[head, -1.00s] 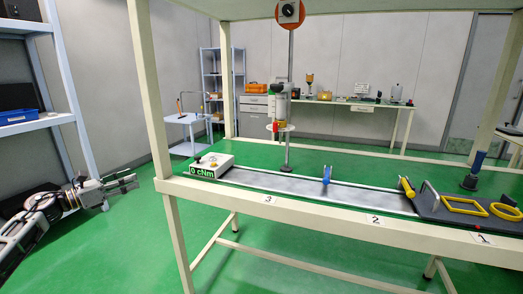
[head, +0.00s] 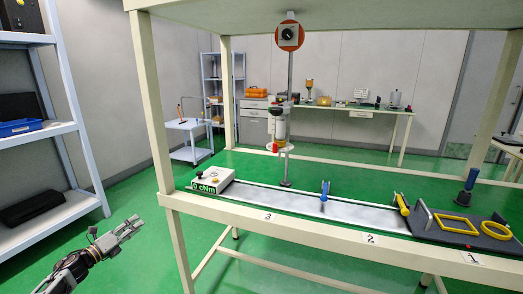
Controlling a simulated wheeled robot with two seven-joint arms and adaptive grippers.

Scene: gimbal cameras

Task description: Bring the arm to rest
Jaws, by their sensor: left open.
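My left gripper (head: 130,228) is at the lower left in the head view, with its arm coming up from the bottom edge. It is open and nothing shows between its fingers. It hangs in free air over the green floor, to the left of the workbench (head: 330,236) and apart from it. My right gripper is not in the picture.
A shelf (head: 52,150) with a blue bin (head: 18,127) stands at the left. The bench carries a torque meter box (head: 213,180), a blue-handled tool (head: 325,189) and a yellow-handled tool (head: 401,203). Floor between shelf and bench post is clear.

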